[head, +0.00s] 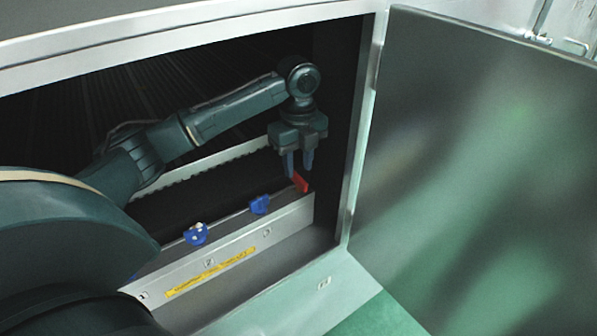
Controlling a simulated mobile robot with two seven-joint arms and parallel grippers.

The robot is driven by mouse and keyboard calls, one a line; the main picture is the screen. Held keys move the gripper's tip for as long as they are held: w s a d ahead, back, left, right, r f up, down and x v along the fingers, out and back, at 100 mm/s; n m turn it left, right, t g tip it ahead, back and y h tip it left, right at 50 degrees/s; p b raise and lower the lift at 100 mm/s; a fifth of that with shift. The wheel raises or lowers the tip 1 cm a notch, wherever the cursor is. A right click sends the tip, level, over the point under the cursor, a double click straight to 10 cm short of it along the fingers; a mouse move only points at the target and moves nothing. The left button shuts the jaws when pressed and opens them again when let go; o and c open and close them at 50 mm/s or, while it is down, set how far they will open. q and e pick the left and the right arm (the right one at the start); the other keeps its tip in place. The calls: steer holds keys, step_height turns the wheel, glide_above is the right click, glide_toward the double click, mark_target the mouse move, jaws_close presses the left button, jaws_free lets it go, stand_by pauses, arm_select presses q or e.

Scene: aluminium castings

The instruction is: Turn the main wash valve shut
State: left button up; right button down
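A red valve handle (300,183) sits at the far right end of a row of valves, behind a metal panel inside an open cabinet. Two blue valve handles, a nearer one (196,233) and a middle one (260,204), are to its left in the same row. No label I can read names the main wash valve. My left gripper (299,174) points down over the red handle, with its two blue-grey fingers apart. The fingertips are at or just above the handle; I cannot tell if they touch it. My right gripper is not in view.
The metal panel (290,226) carries number tags and a yellow label strip (210,272). The cabinet's frame post (362,130) stands close to the right of my gripper. The cabinet door (480,150) is swung open to the right. A toothed rail (222,158) runs behind the valves.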

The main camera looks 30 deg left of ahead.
mark_target(299, 176)
arm_select(q)
step_height(299, 176, up, 10)
stand_by(0.5)
